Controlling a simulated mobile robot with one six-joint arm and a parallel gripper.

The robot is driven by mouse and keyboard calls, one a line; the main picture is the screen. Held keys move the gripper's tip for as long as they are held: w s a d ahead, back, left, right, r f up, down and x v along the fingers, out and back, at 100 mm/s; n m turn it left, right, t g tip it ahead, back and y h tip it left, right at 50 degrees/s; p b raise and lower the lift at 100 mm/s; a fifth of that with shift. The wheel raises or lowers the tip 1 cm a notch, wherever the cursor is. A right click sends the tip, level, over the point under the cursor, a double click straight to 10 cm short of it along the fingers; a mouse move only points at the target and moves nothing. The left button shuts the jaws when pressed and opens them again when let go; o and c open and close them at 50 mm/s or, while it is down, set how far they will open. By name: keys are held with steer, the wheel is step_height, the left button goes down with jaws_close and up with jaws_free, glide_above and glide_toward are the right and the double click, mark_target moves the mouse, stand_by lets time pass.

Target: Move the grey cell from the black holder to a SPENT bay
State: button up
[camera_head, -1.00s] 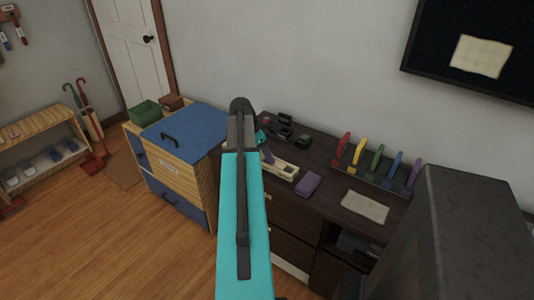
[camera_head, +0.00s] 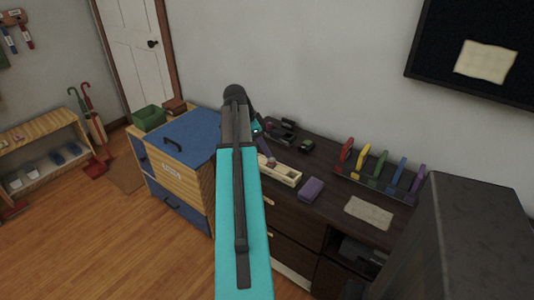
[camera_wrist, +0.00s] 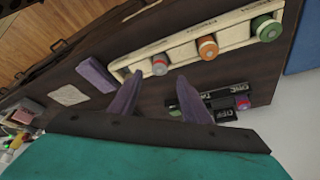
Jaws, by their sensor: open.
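My gripper (camera_wrist: 160,79) has two purple fingers, spread apart with nothing held between them. A grey cell with a red end (camera_wrist: 160,65) stands just beyond the fingertips, in a slot of a long cream tray (camera_wrist: 183,27). An orange-ended cell (camera_wrist: 208,47) and a green-ended cell (camera_wrist: 267,28) stand farther right in this tray. Its lettering is too small to read surely. Small black holders (camera_wrist: 222,115) lie on the dark desktop right of the fingers, one with a magenta-ended item (camera_wrist: 243,103). In the head view, my arm partly hides the cream tray (camera_head: 285,174).
A purple block (camera_head: 312,189) and a beige cloth (camera_head: 369,212) lie on the dark desk. A rack of coloured upright pieces (camera_head: 375,177) stands at the back. A blue-topped wooden cabinet (camera_head: 185,140) adjoins on the left. A tall dark box (camera_head: 460,230) is on the right.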

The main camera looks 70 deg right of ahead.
steer(key=shift+v, duration=2.55)
steer(key=w+a+f+n+y, duration=0.1)
steer(key=w+a+f+n, duration=0.4)
steer(key=w+a+f, duration=0.5)
steer(key=w+a+f+n, duration=0.5)
steer(key=w+a+f, duration=0.1)
steer(key=a+f, duration=0.7)
steer(key=w+a+f+n+y, duration=0.1)
steer(key=a+f+n, duration=0.6)
steer(key=a+f, duration=0.85)
steer(key=s+a+f+n, duration=0.3)
steer(key=s+a+f, duration=0.1)
steer(key=a, duration=0.4)
steer(key=s+a+f+n+g, duration=0.1)
steer(key=s+a+f+n, duration=0.3)
steer(key=s+a, duration=0.3)
steer(key=s+a+f+n+g+y, duration=0.1)
steer(key=s+a+f+n, duration=0.2)
steer(key=a, duration=0.6)
steer(key=s+f, duration=0.1)
steer(key=s, duration=0.1)
steer(key=shift+s+a+n, duration=0.3)
steer(key=shift+s+a, duration=0.1)
